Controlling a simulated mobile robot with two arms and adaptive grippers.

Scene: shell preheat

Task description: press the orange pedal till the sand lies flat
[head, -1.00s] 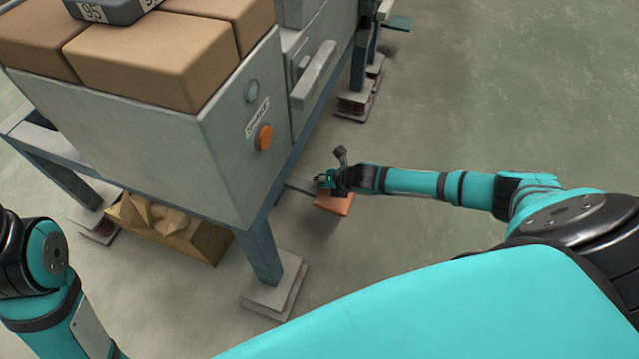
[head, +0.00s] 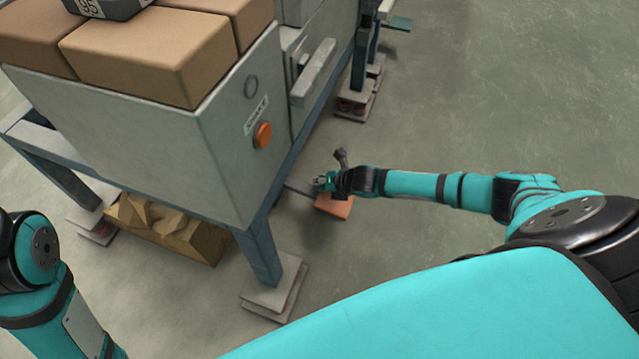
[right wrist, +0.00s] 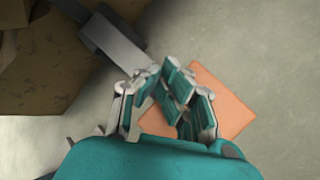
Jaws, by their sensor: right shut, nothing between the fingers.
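The orange pedal (head: 334,207) sits low beside the bench frame, at the end of a grey bar, and shows in the right wrist view (right wrist: 213,102). My right gripper (head: 321,182) is shut and empty, over the pedal's far side in the head view. In the right wrist view my right gripper's fingers (right wrist: 170,96) cover part of the pedal; whether they touch it I cannot tell. No loose sand is clearly visible; a lumpy tan mass (head: 166,229) lies under the bench. My left gripper is out of view.
A grey cabinet (head: 215,150) holds brown blocks (head: 150,55) with a dark weight (head: 108,8) on top. Its side has an orange button (head: 262,135) and a round lamp (head: 251,87). A bench leg (head: 262,253) stands near the pedal. The floor to the right is clear.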

